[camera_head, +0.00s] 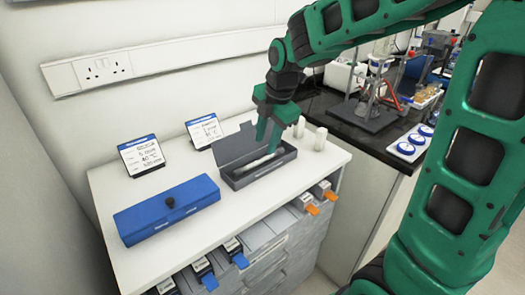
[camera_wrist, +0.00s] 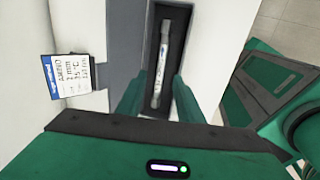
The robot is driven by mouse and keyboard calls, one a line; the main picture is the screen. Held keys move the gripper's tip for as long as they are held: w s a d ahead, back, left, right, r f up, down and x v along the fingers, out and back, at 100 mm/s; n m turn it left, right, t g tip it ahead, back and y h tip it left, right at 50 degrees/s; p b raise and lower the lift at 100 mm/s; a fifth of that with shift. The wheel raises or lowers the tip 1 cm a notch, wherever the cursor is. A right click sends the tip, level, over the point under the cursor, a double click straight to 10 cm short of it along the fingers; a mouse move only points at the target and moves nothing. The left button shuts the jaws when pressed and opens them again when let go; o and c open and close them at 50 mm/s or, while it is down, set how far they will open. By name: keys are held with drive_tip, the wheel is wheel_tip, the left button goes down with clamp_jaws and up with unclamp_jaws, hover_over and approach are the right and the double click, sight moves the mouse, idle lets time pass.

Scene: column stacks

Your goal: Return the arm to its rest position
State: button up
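My green arm reaches over a white cabinet (camera_head: 285,205). My gripper (camera_head: 268,136) points down above an open grey box (camera_head: 243,182) near the cabinet's back. In the wrist view, the two green fingers (camera_wrist: 158,92) are apart, one on each side of a white tube-shaped column (camera_wrist: 163,62). The column lies lengthwise in the dark inside of the box, with small print on it. The fingers do not appear to press on it. Their exact height above it is hard to tell.
A closed blue box (camera_head: 150,220) with a black knob stands left. Two label cards (camera_head: 141,155) (camera_head: 204,131) stand behind. Small white cylinders (camera_head: 320,139) stand right of the grey box. Drawers with blue and orange tabs face front. A black bench (camera_head: 350,120) with equipment lies right.

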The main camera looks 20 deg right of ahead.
drive_tip(key=s+d+r+m+g+h, duration=0.1)
drive_tip(key=s+d+r+m, duration=0.1)
drive_tip(key=s+d+m, duration=1.1)
drive_tip(key=s+d+f+m+g, duration=0.1)
drive_tip(key=s+f+m, duration=0.1)
drive_tip(key=s+m, duration=0.5)
drive_tip(key=s+d+f+m+g, duration=0.1)
drive_tip(key=s+d+f+m, duration=0.1)
drive_tip(key=s+m, duration=0.6)
drive_tip(key=shift+s+d, duration=0.3)
drive_tip(key=shift+s, duration=0.4)
drive_tip(key=shift+w+f, duration=0.25)
drive_tip(key=shift+w, duration=0.4)
